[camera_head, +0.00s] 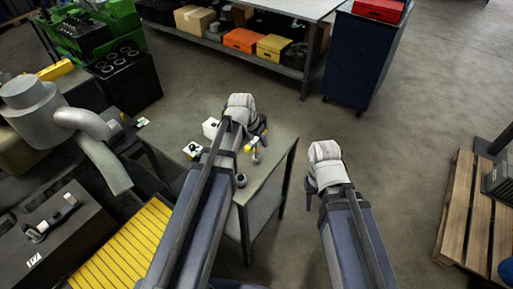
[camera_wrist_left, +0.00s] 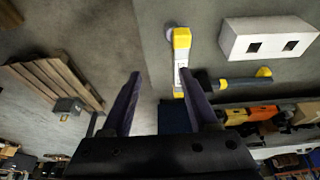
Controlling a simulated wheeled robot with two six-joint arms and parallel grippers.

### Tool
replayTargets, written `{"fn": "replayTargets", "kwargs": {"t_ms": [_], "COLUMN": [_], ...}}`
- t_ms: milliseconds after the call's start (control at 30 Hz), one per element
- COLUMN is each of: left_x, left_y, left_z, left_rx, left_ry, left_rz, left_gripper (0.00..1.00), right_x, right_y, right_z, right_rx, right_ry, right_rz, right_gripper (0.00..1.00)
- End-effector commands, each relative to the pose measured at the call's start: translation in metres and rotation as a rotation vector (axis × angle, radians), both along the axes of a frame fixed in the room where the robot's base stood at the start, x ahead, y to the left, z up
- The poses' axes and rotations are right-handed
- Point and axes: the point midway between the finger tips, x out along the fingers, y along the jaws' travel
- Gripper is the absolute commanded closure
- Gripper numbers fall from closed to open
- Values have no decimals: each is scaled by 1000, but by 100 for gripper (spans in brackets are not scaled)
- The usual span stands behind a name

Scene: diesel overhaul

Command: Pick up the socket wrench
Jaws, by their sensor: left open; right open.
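My left gripper (camera_head: 262,132) is open and empty over the small grey work table. Its two fingers also show apart in the left wrist view (camera_wrist_left: 160,76). There, a slim tool with yellow ends and a pale middle (camera_wrist_left: 181,52) lies near the right fingertip. I cannot tell for sure which is the socket wrench. In the head view a small yellow-and-white item (camera_head: 252,147) shows beside the left gripper. My right gripper (camera_head: 313,192) is open, right of the table, over the floor.
The table (camera_head: 270,192) also carries a white box with two dark openings (camera_wrist_left: 268,38) and a small dark round part (camera_head: 240,180). An engine with a grey pipe (camera_head: 95,150) stands left. A blue cabinet (camera_head: 358,60) and a wooden pallet (camera_head: 465,210) stand right.

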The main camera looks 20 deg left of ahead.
Motion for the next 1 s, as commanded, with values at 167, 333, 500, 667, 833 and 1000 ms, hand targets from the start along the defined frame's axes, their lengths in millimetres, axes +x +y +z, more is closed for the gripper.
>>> {"fn": "replayTargets", "kwargs": {"t_ms": [167,333,500,667,833,1000], "left_x": [18,19,24,28,28,31], "left_y": [21,22,20,19,19,19], "left_z": [8,4,-10,-19,-19,-33], "left_rx": [-8,-7,-7,-7,-7,-7], "left_ry": [-46,-50,-49,-48,-48,-48], "left_rz": [6,4,4,4,4,4], "left_gripper": [40,40,40,40,40,40], "right_x": [0,0,0,0,0,0], "right_y": [0,0,0,0,0,0], "right_z": [5,1,-14,-22,-23,-37], "right_rx": [0,0,0,0,0,0], "right_ry": [0,0,0,0,0,0], "right_rz": [0,0,1,1,1,1], "right_gripper": [50,50,50,50,50,50]}}
